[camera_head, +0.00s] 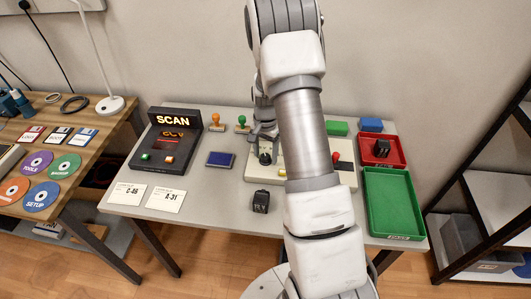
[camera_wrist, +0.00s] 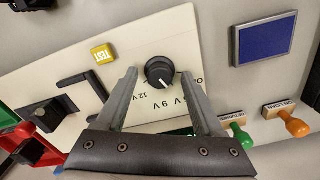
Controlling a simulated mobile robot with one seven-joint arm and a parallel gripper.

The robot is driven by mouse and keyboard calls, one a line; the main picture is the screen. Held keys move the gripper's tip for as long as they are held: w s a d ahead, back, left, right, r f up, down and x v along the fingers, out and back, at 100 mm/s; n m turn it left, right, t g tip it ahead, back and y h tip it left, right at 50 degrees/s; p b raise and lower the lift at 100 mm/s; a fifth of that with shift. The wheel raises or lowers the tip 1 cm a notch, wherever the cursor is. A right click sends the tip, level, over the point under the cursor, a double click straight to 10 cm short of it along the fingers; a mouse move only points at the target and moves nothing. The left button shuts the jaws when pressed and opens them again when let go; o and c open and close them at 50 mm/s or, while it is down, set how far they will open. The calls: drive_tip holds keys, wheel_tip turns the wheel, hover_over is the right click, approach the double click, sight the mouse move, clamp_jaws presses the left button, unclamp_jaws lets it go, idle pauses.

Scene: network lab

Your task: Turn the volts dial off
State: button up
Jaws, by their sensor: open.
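The volts dial is a round black knob (camera_wrist: 159,72) with a white pointer line on a cream panel (camera_wrist: 50,75). In the wrist view the pointer slants down and right, toward the printed voltage labels; "12 V" and "9V" are legible, other marks are partly hidden by a finger. My gripper (camera_wrist: 159,77) is open, with one fingertip on either side of the knob. In the head view my gripper (camera_head: 264,138) is over the panel's left part, and my arm hides much of the panel.
A small black meter (camera_head: 261,201) stands in front; red (camera_head: 396,160) and green (camera_head: 415,237) trays are right.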

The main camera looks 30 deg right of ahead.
drive_tip(key=shift+c, duration=0.2)
clamp_jaws()
drive_tip(key=shift+n, duration=0.4)
drive_tip(key=n+b, duration=0.1)
drive_tip(key=n, duration=0.2)
drive_tip(key=shift+n, duration=0.3)
drive_tip(key=n+b, duration=0.1)
drive_tip(key=n, duration=0.3)
drive_tip(key=shift+n, duration=0.3)
drive_tip(key=shift+o, duration=0.2)
unclamp_jaws()
